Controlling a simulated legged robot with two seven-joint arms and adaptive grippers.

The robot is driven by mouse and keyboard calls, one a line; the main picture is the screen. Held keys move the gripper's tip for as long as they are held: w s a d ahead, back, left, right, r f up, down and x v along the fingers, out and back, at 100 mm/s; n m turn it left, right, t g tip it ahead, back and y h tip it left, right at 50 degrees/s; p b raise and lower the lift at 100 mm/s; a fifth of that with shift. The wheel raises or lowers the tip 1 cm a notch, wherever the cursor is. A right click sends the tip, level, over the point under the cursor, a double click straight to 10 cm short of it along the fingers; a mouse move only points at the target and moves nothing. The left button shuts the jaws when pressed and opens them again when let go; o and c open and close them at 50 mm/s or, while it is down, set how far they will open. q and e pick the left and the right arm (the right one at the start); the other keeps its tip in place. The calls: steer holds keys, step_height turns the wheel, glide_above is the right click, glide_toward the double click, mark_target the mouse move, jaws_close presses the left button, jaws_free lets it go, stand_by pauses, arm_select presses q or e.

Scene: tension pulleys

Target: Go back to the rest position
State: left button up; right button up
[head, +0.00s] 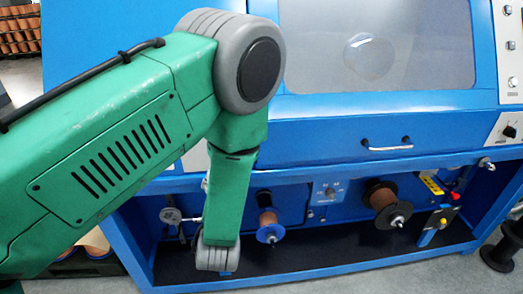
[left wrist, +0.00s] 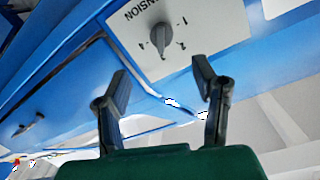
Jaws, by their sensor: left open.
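My left gripper (left wrist: 160,88) is open in the left wrist view, with its two dark fingers apart and nothing between them. Beyond the fingers is a grey panel marked TENSION with a grey dial knob (left wrist: 161,40); the fingers appear apart from it. In the head view my green left arm comes in from the left, bends at a grey joint and hangs down in front of the blue machine (head: 340,130). The left gripper itself is hidden there. My right gripper is in neither view.
Under the machine's front edge are a small copper spool (head: 267,224), a larger copper spool (head: 384,198) and a dial panel (head: 328,192). A silver handle (head: 387,145) sits above. A black spool (head: 499,252) stands on the floor at right.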

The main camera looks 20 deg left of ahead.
arm_select(q)
steer(key=s+f+m+g+h+b, duration=0.15)
steer(key=s+f+g+h, duration=0.35)
steer(key=f, duration=0.6)
steer(key=s+d+f+g+h+b, duration=0.1)
steer(key=s+f+g, duration=0.2)
steer(key=s, duration=0.5)
steer(key=s+d+f+g+h+b, duration=0.1)
steer(key=s+f+g, duration=0.2)
steer(key=s+f, duration=0.3)
steer(key=s+d+f+m+g+h+b, duration=0.1)
steer(key=s+f+g+b, duration=0.1)
steer(key=s, duration=0.8)
step_height(320, 180, down, 2)
steer(key=shift+s+d+f+g, duration=0.2)
steer(key=shift+d+f+g, duration=0.05)
steer(key=shift+g, duration=0.45)
steer(key=shift+w, duration=0.15)
steer(key=shift+f, duration=0.1)
steer(key=shift+c, duration=0.2)
